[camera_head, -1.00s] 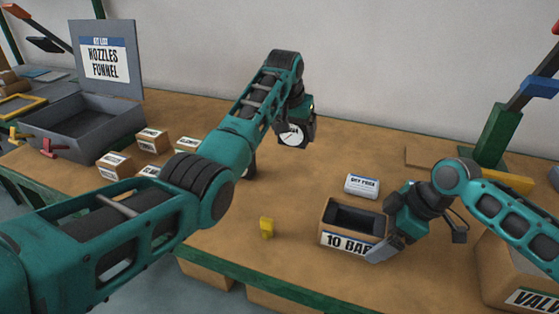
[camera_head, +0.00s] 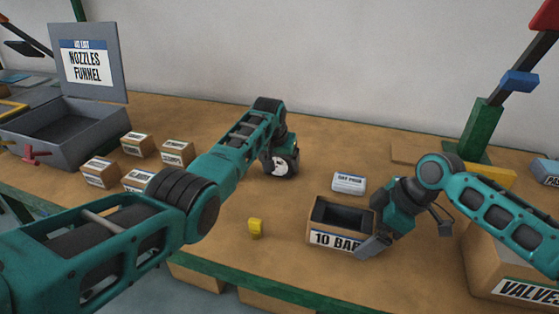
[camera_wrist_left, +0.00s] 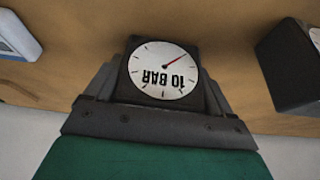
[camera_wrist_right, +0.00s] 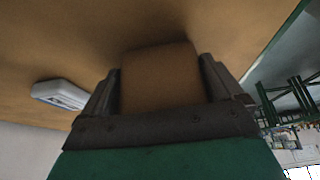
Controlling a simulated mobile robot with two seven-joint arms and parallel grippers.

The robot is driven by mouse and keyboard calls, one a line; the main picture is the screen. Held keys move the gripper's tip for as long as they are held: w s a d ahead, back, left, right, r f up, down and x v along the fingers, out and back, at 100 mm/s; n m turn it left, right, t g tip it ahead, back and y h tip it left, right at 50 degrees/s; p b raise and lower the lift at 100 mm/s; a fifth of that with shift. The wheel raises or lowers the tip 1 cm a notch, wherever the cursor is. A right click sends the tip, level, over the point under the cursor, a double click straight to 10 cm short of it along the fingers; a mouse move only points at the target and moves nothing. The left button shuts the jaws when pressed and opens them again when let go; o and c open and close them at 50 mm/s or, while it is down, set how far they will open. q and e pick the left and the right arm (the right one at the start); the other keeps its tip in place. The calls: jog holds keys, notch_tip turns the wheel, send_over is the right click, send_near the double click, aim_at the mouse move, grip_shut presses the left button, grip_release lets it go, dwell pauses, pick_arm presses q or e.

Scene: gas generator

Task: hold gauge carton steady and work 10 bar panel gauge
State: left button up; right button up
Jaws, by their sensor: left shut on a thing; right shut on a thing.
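The 10 bar panel gauge, black with a round white face, is in my left gripper (camera_head: 284,160). In the left wrist view, the gauge (camera_wrist_left: 165,70) sits between the fingers with its 10 BAR lettering upside down. It is left of and beyond the gauge carton (camera_head: 334,238), an open brown box labelled 10 BAR with a dark inside. My right gripper (camera_head: 374,240) is shut on the carton's right side. In the right wrist view, a brown carton wall (camera_wrist_right: 160,78) fills the jaws. Whether the gauge touches the table cannot be told.
A white DAY FEED box (camera_head: 349,183) lies just behind the carton. A dark block (camera_wrist_left: 285,70) shows beside the gauge. Several small cartons (camera_head: 100,172) and a grey kit box (camera_head: 70,135) are left; a VALVES carton (camera_head: 505,265) is right.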

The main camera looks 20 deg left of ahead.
pick_arm(q)
jog(key=shift+f, duration=0.1)
jog(key=o, duration=1.1)
jog(key=shift+c, duration=0.2)
